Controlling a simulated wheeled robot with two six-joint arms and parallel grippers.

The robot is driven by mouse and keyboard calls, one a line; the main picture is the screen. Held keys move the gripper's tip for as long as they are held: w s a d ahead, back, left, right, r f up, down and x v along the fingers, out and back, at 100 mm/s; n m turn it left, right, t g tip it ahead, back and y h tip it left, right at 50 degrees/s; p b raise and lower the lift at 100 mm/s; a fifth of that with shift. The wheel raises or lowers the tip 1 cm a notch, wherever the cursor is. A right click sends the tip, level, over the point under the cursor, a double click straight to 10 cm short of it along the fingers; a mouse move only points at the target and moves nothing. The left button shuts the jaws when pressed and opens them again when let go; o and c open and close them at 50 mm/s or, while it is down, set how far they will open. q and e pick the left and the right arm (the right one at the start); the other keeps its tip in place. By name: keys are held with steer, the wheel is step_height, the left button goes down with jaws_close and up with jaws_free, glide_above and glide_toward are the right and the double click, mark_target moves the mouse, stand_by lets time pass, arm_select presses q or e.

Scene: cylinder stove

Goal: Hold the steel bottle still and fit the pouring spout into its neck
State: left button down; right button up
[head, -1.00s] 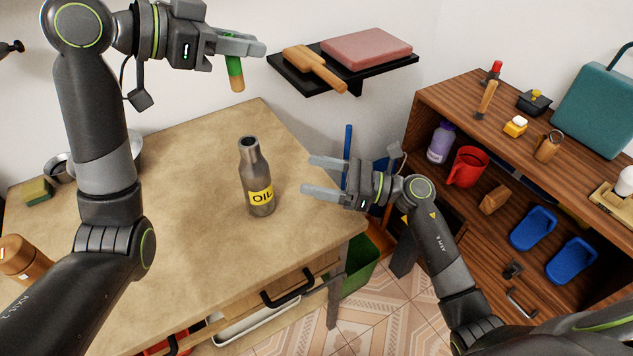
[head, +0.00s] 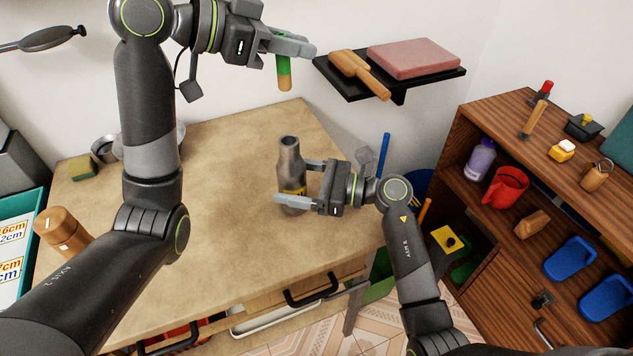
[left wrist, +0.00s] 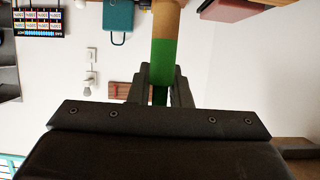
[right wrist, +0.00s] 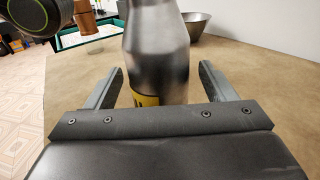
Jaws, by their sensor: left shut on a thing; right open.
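The steel bottle (head: 290,160) stands upright on the wooden table, with a dark open neck and a yellow label partly hidden by my right gripper. My right gripper (head: 297,182) is open, with one finger on each side of the bottle. In the right wrist view the bottle (right wrist: 157,60) stands between the fingers, with gaps visible beside it. My left gripper (head: 296,46) is shut on a green and tan cylindrical piece, apparently the pouring spout (head: 285,78), high above the table and the bottle. The spout also shows in the left wrist view (left wrist: 164,50).
The table (head: 215,235) is clear around the bottle. A brown flask (head: 62,233), a sponge (head: 83,168) and metal bowls are at its left. A wall shelf (head: 400,84) holds a pink block and a wooden tool near my left gripper. A wooden cabinet (head: 468,128) stands right.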

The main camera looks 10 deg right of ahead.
mark_target(297, 138)
steer(key=shift+w+a, duration=0.15)
steer(key=shift+a, duration=0.35)
steer(key=c, duration=1.1)
arm_select(q)
step_height(297, 138, down, 12)
steer(key=shift+f, duration=0.25)
arm_select(e)
steer(key=shift+c, duration=0.2)
